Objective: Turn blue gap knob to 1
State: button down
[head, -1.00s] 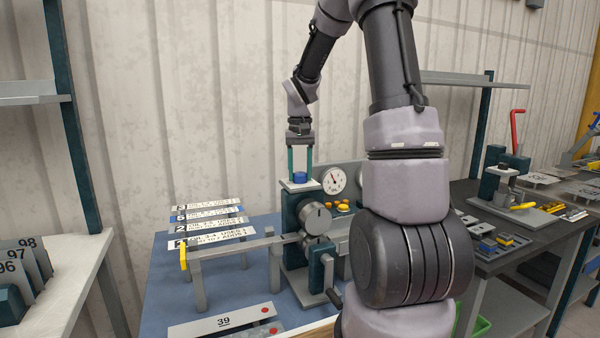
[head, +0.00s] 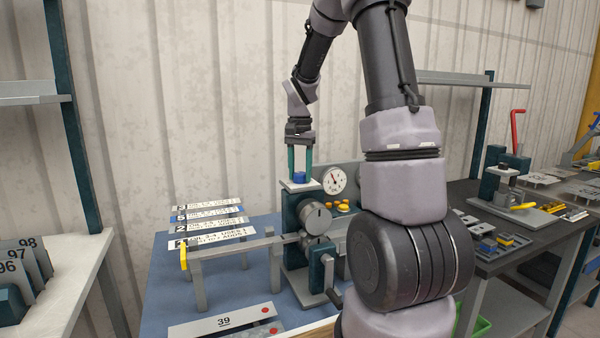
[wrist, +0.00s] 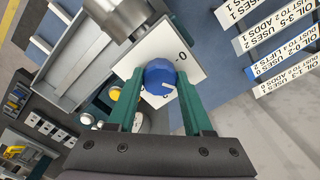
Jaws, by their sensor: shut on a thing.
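The blue gap knob (head: 299,177) sits on a white plate on top of the dark green bender stand. My gripper (head: 299,173) points straight down over it, with its two green fingers on either side of the knob. In the wrist view, the blue knob (wrist: 159,73) is between the fingertips, which are shut on its sides. A white pointer line shows on the knob's face. The white dial plate (wrist: 189,68) shows a 0 near its upper right part; other marks by the fingers are partly hidden.
A round gauge (head: 334,181) and yellow buttons (head: 342,206) stand just right of the knob. Printed label strips (head: 208,220) lie on the left. My arm hides part of the bench.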

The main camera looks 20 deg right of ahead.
aim_at(300, 173)
jog(key=shift+c, duration=1.5)
grip_release()
notch_tip(300, 173, up, 11)
jog(key=s+a+r+n+t, duration=0.1)
jog(key=s+a+t, duration=0.1)
jog(key=s, duration=0.5)
jog(key=s+a+r+n+t+y, duration=0.1)
jog(key=s+a+r+n+t, duration=0.1)
jog(key=s, duration=0.6)
jog(key=s+a+r+n+t+y, duration=0.1)
jog(key=s+a+r+t, duration=0.1)
jog(key=s, duration=0.5)
jog(key=shift+s+a+n+t, duration=0.4)
jog(key=shift+a+t, duration=0.2)
jog(key=shift+a, duration=0.5)
